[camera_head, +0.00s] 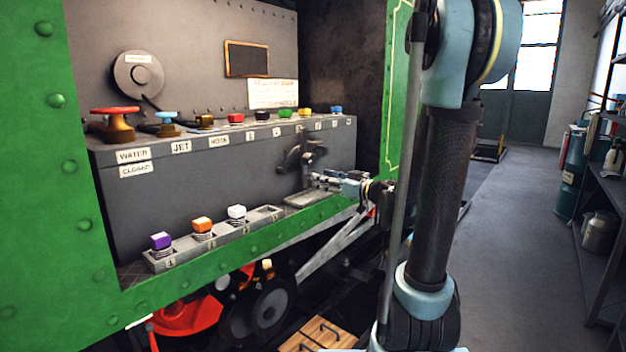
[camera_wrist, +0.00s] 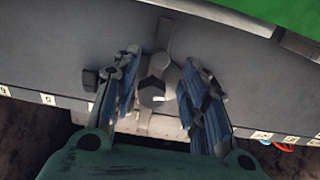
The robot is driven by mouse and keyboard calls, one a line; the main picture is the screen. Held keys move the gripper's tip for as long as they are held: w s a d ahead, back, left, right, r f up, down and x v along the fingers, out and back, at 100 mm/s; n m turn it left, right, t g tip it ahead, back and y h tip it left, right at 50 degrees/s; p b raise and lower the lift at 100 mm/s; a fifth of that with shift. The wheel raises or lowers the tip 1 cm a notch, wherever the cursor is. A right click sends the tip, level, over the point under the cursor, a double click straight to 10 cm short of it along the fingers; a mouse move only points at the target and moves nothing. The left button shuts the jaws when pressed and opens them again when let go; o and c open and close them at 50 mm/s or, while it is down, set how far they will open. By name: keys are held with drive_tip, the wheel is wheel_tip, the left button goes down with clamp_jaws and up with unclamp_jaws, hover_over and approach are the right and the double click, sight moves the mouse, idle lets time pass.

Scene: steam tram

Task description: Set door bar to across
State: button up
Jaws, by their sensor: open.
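The door bar (camera_head: 306,172) appears to be the dark metal fitting on the right part of the grey bench front. A narrow upright piece runs down from its hub, and a dark arm sticks out to the side. Which part is the bar itself is hard to tell. In the wrist view a round metal hub (camera_wrist: 152,92) shows between the fingers, with a narrow strip (camera_wrist: 165,36) running toward the picture top and a dark knob (camera_wrist: 90,79) at left. My gripper (camera_head: 318,181) is open and empty in front of the fitting; its fingers (camera_wrist: 158,72) lie either side of the hub. Contact cannot be told.
A shallow grey tray (camera_head: 308,198) lies below the fitting. Several coloured knobs line the bench top, including a red handwheel (camera_head: 115,112). A strip of buttons (camera_head: 202,232) lies low at left. The green frame (camera_head: 200,275) borders the opening. Open floor (camera_head: 505,240) lies at right.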

sight(311, 176)
drive_tip(key=shift+x, duration=3.05)
